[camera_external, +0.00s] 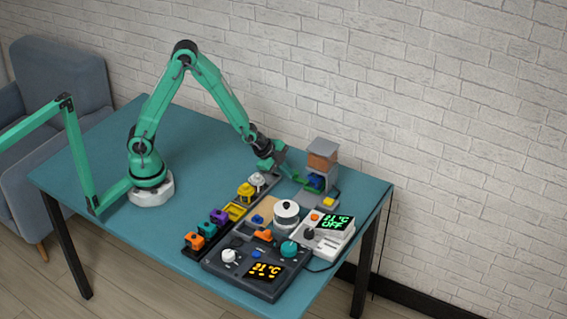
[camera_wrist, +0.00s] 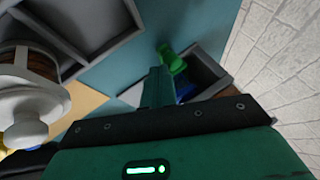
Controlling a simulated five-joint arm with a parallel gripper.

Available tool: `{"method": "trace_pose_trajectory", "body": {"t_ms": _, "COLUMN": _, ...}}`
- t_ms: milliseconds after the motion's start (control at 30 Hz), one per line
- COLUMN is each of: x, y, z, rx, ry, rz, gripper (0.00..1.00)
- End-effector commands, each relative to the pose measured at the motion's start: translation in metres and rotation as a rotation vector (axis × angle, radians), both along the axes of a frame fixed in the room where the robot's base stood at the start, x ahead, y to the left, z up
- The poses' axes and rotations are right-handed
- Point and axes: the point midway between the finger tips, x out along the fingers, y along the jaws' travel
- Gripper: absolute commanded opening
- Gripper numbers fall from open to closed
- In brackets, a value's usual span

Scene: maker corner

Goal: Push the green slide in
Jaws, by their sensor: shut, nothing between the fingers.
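The green slide (camera_wrist: 172,59) shows in the wrist view as a bright green piece at the left edge of a grey housing. In the external view the green slide (camera_external: 297,179) sticks out on the left side of the grey dispenser tower (camera_external: 322,145). My gripper (camera_wrist: 158,72) is shut and empty, its fingertips very close to the slide's near end. I cannot tell whether they touch it. In the external view my gripper (camera_external: 278,163) is just left of the tower. A blue piece (camera_external: 315,182) sits inside the tower; it also shows in the wrist view (camera_wrist: 185,91).
A dark rail with coloured blocks (camera_external: 218,216) runs left of the control boxes. A white pot (camera_external: 286,212), a dark control panel (camera_external: 256,285) and a pale display box (camera_external: 330,245) stand in front of the tower. The table's left side (camera_external: 95,155) is mostly free.

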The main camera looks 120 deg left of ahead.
Motion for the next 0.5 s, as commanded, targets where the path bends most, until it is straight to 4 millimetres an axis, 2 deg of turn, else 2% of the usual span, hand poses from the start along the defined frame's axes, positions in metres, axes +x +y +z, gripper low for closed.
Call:
{"method": "trace_pose_trajectory", "body": {"t_ms": 33, "x": 0.000, "y": 0.008, "z": 0.000, "rx": 0.004, "ry": 0.003, "rz": 0.007, "gripper": 0.00}}
{"method": "trace_pose_trajectory", "body": {"t_ms": 133, "x": -0.001, "y": 0.016, "z": 0.000, "rx": 0.010, "ry": 0.007, "rz": 0.012, "gripper": 0.00}}
{"method": "trace_pose_trajectory", "body": {"t_ms": 500, "x": -0.001, "y": 0.020, "z": 0.000, "rx": 0.013, "ry": 0.005, "rz": 0.016, "gripper": 0.00}}
